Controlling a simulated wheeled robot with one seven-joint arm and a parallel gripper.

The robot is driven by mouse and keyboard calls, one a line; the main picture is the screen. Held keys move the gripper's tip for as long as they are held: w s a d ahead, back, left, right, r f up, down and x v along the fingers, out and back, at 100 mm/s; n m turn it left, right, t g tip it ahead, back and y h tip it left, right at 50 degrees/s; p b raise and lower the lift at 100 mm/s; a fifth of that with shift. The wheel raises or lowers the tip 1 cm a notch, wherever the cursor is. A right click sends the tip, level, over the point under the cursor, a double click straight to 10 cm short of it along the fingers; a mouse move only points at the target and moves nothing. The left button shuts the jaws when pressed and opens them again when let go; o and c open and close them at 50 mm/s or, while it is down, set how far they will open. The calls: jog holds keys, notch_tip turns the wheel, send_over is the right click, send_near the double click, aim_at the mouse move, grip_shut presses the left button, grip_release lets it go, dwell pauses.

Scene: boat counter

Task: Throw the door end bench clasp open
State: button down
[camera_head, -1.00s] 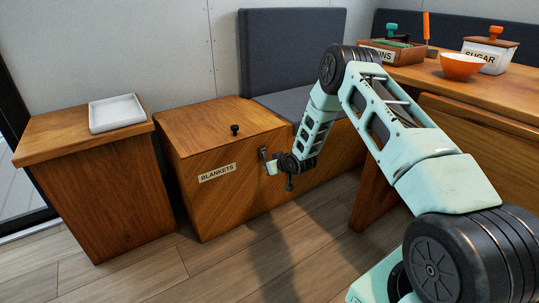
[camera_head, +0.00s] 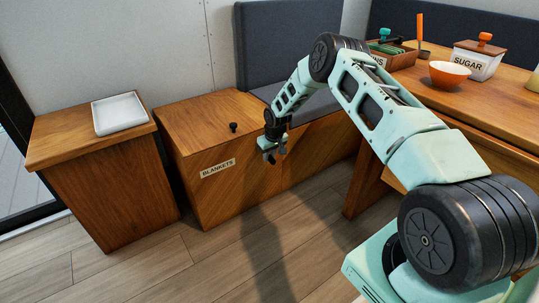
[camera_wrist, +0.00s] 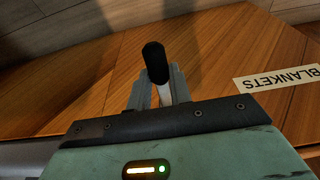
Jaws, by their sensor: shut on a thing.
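The door end bench (camera_head: 235,190) is a wooden box with a BLANKETS label (camera_head: 218,169) on its front and a small black knob (camera_head: 233,127) on its lid. Its lid lies flat. My gripper (camera_head: 271,157) is at the bench's upper front edge, right of the label, pointing down. In the wrist view my gripper (camera_wrist: 155,93) is shut on the clasp lever (camera_wrist: 154,62), a pale stem with a black rounded grip standing between the fingers. The clasp's base and catch are hidden behind my gripper, so I cannot tell how the clasp is set.
A wooden cabinet (camera_head: 105,180) with a white tray (camera_head: 119,114) stands at left. A grey cushioned seat (camera_head: 318,106) adjoins the bench. At right a table (camera_head: 485,103) carries an orange bowl (camera_head: 449,74) and a sugar box (camera_head: 478,62). The floor in front is clear.

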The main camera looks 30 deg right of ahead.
dwell(0.3)
jog(key=c, duration=1.3)
grip_release()
jog(key=shift+o, duration=0.2)
jog(key=p+v, duration=0.5)
jog(key=v, duration=1.2)
jog(key=shift+w+r, duration=0.2)
jog(key=shift+r, duration=0.05)
